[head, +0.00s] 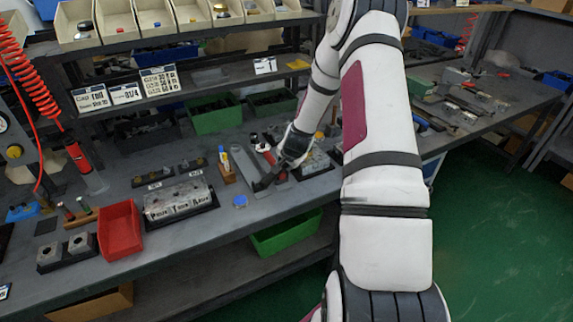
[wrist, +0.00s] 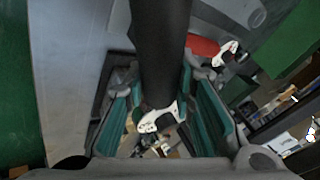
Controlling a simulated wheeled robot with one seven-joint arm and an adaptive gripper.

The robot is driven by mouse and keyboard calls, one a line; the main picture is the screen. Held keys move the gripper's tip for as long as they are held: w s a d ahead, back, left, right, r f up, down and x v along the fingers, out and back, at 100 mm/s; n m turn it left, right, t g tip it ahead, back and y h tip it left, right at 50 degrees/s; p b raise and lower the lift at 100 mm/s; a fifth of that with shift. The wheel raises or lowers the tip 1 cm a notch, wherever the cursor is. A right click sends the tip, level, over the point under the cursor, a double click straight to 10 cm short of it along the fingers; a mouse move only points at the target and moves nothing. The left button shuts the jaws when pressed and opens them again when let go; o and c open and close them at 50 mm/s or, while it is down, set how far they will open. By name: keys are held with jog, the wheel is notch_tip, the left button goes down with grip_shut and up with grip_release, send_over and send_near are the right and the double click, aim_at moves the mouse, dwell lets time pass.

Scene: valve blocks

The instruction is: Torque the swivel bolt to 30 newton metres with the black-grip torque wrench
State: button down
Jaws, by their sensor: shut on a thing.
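My gripper (head: 277,168) is at the middle of the workbench, low over its top, at the end of my white arm. In the wrist view the teal-padded fingers of my gripper (wrist: 160,105) are on both sides of a thick black grip (wrist: 160,45), which I take for the black-grip torque wrench. The grip runs from the top edge down between the pads. A white piece with dark marks (wrist: 158,118) shows at its lower end. A metal block (head: 314,162) stands just right of my gripper, partly behind my arm. I cannot make out the swivel bolt.
A labelled metal block on a dark base (head: 180,203) and a red bin (head: 120,229) stand to the left. A small holder with markers (head: 226,168) and a red-handled tool (head: 264,150) are close to my gripper. A blue disc (head: 240,201) lies near the front edge. Shelves rise behind.

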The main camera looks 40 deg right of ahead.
jog(key=shift+w+a+m+b, duration=0.1)
jog(key=shift+w+m+b, duration=0.3)
jog(key=shift+w+b, duration=0.25)
jog(key=shift+w+h, duration=0.1)
jog(key=shift+h, duration=0.2)
jog(key=shift+r, duration=0.1)
jog(key=shift+s+d+n+p, duration=0.2)
jog(key=shift+s+n+p, duration=0.3)
jog(key=shift+s+p, duration=0.45)
jog(key=shift+s+n+y+p, duration=0.3)
jog(key=shift+y+p, duration=0.2)
jog(key=shift+r, duration=0.1)
jog(key=shift+d+r+p, duration=0.1)
jog(key=shift+r+p, duration=0.95)
jog(key=shift+r, duration=2.7)
jog(key=shift+w, duration=0.1)
